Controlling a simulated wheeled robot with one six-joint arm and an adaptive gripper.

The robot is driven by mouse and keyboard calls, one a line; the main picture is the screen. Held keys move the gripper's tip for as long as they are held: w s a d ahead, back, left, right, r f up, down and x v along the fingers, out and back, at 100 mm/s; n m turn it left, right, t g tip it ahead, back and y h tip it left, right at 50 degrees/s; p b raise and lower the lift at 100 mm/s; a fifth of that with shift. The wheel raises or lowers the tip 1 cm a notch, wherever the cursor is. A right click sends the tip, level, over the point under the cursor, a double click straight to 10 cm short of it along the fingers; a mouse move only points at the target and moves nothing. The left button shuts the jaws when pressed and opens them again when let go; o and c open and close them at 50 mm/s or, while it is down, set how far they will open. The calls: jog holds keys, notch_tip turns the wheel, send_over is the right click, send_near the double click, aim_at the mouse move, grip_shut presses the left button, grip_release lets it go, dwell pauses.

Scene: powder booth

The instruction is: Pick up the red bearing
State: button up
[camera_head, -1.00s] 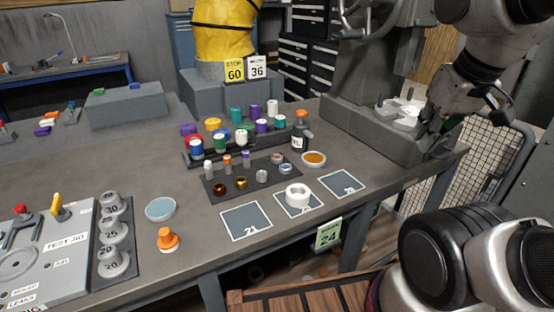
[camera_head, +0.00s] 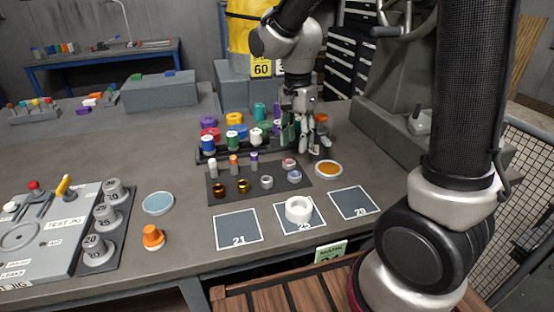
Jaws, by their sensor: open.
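A small ring with a reddish face, which looks like the red bearing (camera_head: 289,162), lies near the back right of a dark mat (camera_head: 230,199) on the bench. A bluish ring (camera_head: 294,176) lies just in front of it and a grey ring (camera_head: 267,182) lies to its front left. My gripper (camera_head: 300,144) points down behind the red bearing, over the right end of the spool rack. It is open, and apart from the bearing. Its fingers partly hide the rack's end and a dark bottle.
A rack of coloured spools (camera_head: 208,145) stands behind the mat. Small upright vials (camera_head: 233,165) and copper rings (camera_head: 243,186) are on the mat. An orange-filled dish (camera_head: 328,170) lies to the right. A white ring (camera_head: 298,210) sits on the middle marked square.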

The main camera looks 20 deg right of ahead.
aim_at(289, 164)
jog(key=f+m, duration=0.1)
jog(key=f, duration=0.1)
jog(key=w+a+f+m, duration=0.1)
jog(key=f+m, duration=0.2)
jog(key=f, duration=0.2)
jog(key=shift+w+a+f+m, duration=0.15)
jog(key=shift+a+m, duration=0.1)
jog(key=shift+m, duration=0.15)
jog(key=shift+c, duration=0.4)
jog(key=c, duration=0.7)
